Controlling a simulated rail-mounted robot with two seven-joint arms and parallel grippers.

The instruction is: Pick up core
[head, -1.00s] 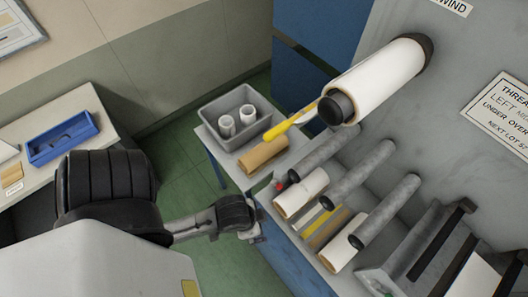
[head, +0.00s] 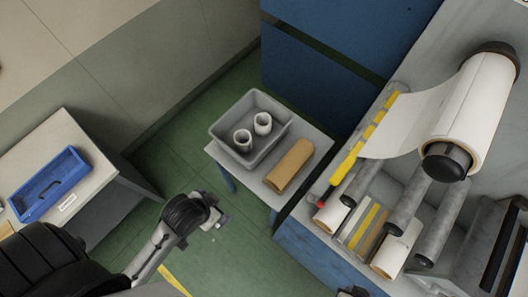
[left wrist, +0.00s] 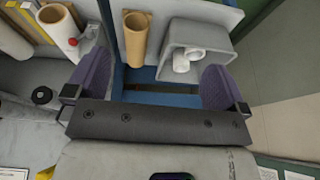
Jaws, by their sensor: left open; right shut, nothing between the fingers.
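A tan cardboard core (head: 290,166) lies on the small grey side table, beside a grey bin. It also shows in the left wrist view (left wrist: 136,42), with its open end at the top. My left gripper (left wrist: 155,68) is open and empty, its two purple-padded fingers wide apart. The core lies beyond the fingers, apart from them, left of the middle of the gap. In the head view an arm of mine reaches in from the lower left and ends short of the table. My right gripper is shut and empty, away from the core.
The grey bin (head: 222,128) holds two short white tubes (head: 262,123). The rewinder at right carries a large white roll (head: 468,105), with grey rollers (head: 408,207) and smaller rolls below. A blue cabinet (head: 340,30) stands behind. A desk with a blue tray (head: 50,185) is at left. Green floor lies between.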

